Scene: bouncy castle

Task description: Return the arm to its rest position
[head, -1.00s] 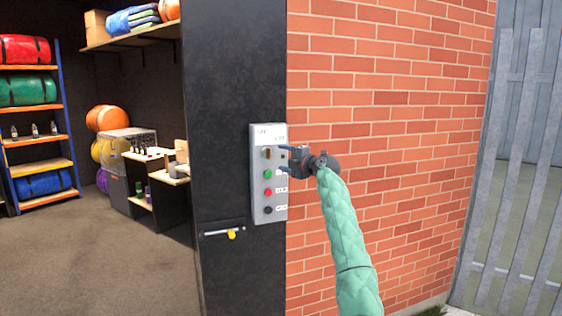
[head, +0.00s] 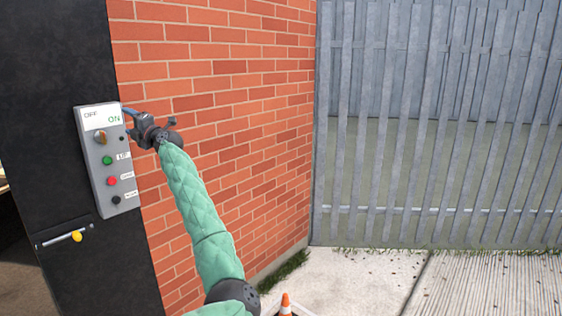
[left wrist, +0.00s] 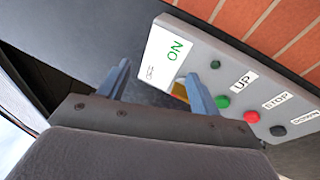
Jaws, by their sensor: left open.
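My left arm, in a green quilted sleeve (head: 195,200), reaches up to the control box in the head view. My left gripper (head: 128,118) is beside the upper right edge of the grey control box (head: 106,185). In the left wrist view its two blue-grey fingers (left wrist: 160,88) are apart with nothing held between them. The box has an OFF/ON label, a rotary knob (head: 101,138), a green button (head: 107,160), a red button (head: 111,181) and a black button (head: 115,200). In the left wrist view the knob is mostly hidden behind a finger. My right gripper is not in view.
The box is on a black panel (head: 60,140) next to a brick wall (head: 230,100). A bolt with a yellow knob (head: 77,237) sits below it. A metal fence (head: 430,130) stands at the right. A traffic cone (head: 286,304) is at the bottom. Concrete ground (head: 350,280) is open.

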